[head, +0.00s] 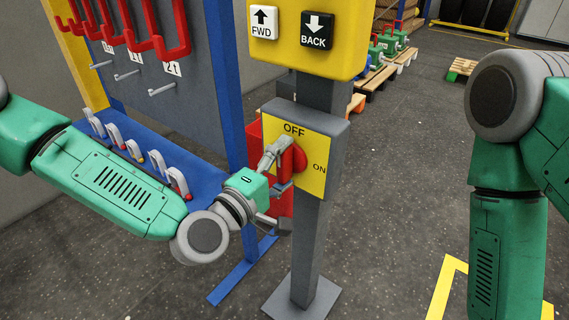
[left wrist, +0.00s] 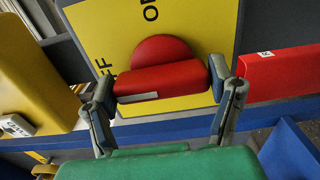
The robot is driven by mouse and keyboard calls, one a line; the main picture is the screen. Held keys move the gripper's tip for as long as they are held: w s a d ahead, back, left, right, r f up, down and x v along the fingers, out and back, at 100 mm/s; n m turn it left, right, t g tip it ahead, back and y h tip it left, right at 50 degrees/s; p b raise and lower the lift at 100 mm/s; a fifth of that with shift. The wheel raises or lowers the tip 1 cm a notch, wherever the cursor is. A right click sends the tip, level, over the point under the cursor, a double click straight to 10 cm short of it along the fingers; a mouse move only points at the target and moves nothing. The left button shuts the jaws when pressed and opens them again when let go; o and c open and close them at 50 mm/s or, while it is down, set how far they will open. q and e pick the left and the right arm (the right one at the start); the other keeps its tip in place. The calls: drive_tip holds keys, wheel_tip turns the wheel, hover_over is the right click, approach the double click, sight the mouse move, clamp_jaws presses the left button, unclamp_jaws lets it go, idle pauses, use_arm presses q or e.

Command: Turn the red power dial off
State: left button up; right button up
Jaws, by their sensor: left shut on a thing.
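The red power dial (head: 298,158) is on a yellow plate (head: 316,184) marked OFF at the top and ON at the right, on a grey post. My left gripper (head: 276,172) is at the dial and partly hides it. In the left wrist view the dial's raised red bar (left wrist: 175,76) lies between the two fingers of my left gripper (left wrist: 160,92), which is shut on it. A white mark shows on the bar's end nearer the OFF letters. My right gripper is outside the views; only my right arm shows.
A yellow box with FWD (head: 263,19) and BACK (head: 317,29) buttons sits above the dial. A blue-framed rack (head: 225,85) with red hooks and a blue shelf stands close at the left.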

use_arm(q)
drive_tip(key=shift+w+a+f, duration=0.1)
drive_tip(key=shift+a+f, duration=0.05)
drive_tip(key=o, duration=1.1)
drive_tip(key=shift+w, duration=0.1)
drive_tip(key=shift+s+a, duration=0.1)
drive_tip(key=shift+s, duration=0.15)
drive_tip(key=v, duration=1.1)
drive_tip(key=shift+s+a+f, duration=0.1)
drive_tip(key=shift+s+a, duration=0.05)
drive_tip(key=shift+a, duration=0.05)
